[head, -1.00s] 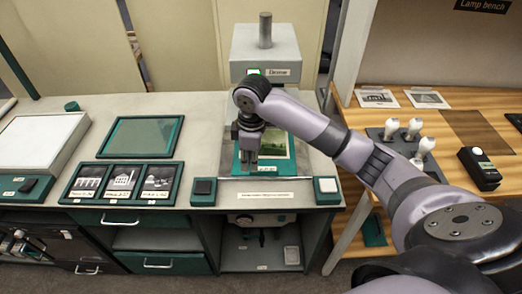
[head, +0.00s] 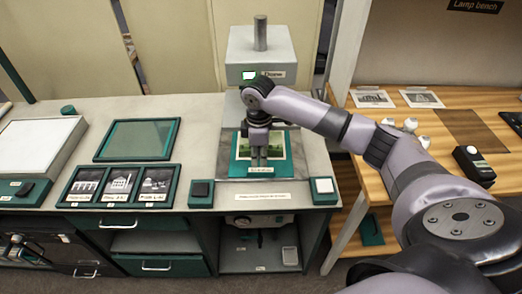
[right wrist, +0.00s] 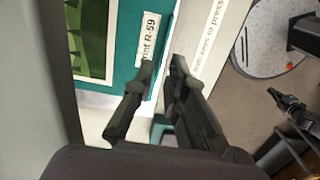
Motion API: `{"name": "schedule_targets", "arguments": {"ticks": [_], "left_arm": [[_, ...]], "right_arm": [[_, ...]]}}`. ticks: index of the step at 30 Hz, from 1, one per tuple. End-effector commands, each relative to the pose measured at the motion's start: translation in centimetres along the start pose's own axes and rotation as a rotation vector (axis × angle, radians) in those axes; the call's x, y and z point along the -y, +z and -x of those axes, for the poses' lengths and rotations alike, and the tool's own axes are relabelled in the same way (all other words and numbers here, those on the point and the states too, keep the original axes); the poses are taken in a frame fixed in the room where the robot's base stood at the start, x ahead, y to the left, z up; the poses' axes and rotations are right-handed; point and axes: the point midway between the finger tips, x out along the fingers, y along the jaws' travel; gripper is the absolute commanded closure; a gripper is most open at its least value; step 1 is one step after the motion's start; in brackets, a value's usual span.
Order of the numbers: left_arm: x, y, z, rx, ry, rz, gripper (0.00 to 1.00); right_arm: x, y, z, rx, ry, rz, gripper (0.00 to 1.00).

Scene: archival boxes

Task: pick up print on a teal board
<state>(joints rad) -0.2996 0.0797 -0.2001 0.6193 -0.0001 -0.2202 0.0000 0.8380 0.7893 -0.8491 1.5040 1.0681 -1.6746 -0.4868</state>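The teal board (head: 240,171) lies flat on the grey plate of the press, with a green landscape print in a pale border (head: 275,143) on it. My right gripper (head: 259,163) points down over the middle of the board's near edge. In the right wrist view, the board's teal rim (right wrist: 125,62) carries a label ending in "R-59". My right fingers (right wrist: 163,68) are apart with nothing gripped; the board's edge runs past the gap between the tips. I cannot tell whether they touch it. A dark gripper, seemingly my left (head: 18,246), shows low at the left, its fingers unclear.
The press head (head: 262,55) with a green light stands behind the board. A black button (head: 202,193) and a white button (head: 323,190) flank the front edge. Left are three framed pictures (head: 119,184), a teal frame (head: 138,140) and a light box (head: 38,147). The lamp bench (head: 430,108) is right.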

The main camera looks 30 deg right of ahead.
Motion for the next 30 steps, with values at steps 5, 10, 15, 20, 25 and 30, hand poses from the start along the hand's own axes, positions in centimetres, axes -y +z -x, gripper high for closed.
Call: {"name": "schedule_targets", "arguments": {"ticks": [5,10,15,20,25,30], "left_arm": [[0.0,0.0,0.1,0.001,0.000,0.000,1.00],[0.0,0.0,0.7,0.000,0.000,0.000,1.00],[0.0,0.0,0.9,0.000,0.000,0.000,1.00],[0.0,0.0,0.9,0.000,0.000,0.000,1.00],[0.0,-0.1,0.8,0.000,0.000,0.000,1.00],[0.0,-0.1,0.8,0.000,0.000,0.000,1.00]], "right_arm": [[0.1,0.0,-1.1,0.000,0.000,0.000,0.87],[0.4,0.1,-3.3,0.001,-0.003,0.000,0.87],[0.4,0.1,-5.6,0.000,-0.001,0.001,0.87],[0.4,0.1,-6.2,0.000,0.001,0.002,0.87],[0.4,0.1,-6.2,0.000,0.001,0.001,0.88],[0.4,0.1,-6.1,0.000,0.001,0.001,0.99]]}}
